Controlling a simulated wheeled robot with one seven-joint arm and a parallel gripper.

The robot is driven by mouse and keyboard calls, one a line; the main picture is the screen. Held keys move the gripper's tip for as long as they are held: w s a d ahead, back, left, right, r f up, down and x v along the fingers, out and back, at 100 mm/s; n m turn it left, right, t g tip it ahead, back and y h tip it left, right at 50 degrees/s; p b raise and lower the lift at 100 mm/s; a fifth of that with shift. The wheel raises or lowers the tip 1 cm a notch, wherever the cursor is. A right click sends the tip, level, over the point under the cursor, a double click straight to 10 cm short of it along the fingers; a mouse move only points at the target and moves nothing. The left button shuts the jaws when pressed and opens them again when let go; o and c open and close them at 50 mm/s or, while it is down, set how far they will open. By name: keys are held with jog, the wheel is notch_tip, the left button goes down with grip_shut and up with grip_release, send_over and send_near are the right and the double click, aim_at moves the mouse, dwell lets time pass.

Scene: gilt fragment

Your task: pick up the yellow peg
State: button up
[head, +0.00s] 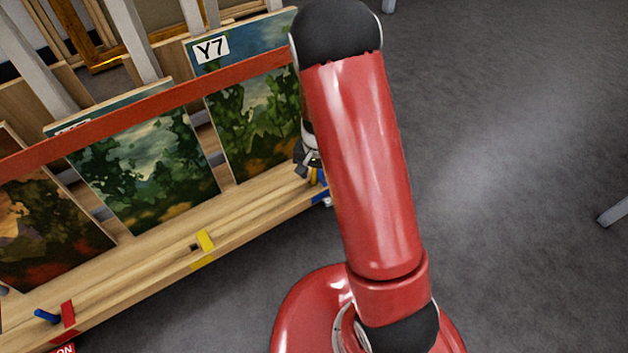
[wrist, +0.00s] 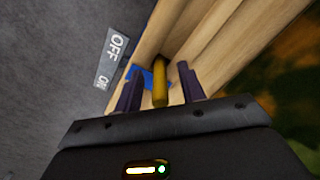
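The yellow peg (wrist: 160,84) is in the middle of the wrist view, with its near end toward the camera and its far end by a blue patch on the wooden ledge. My gripper (wrist: 158,70) is open. Its two dark fingers are on either side of the peg, with a visible gap on each side. In the head view my gripper (head: 307,163) is at the right end of the ledge, partly hidden by my red arm. A small part of the yellow peg (head: 313,177) shows just below it.
The wooden ledge (head: 150,256) runs below a rack of paintings with a red rail (head: 110,121). An OFF/ON label (wrist: 112,58) is at the left in the wrist view. Open grey floor is at right.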

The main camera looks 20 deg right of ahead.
jog(key=shift+f, duration=0.4)
grip_shut()
jog(key=shift+r, duration=0.1)
jog(key=shift+r, duration=0.1)
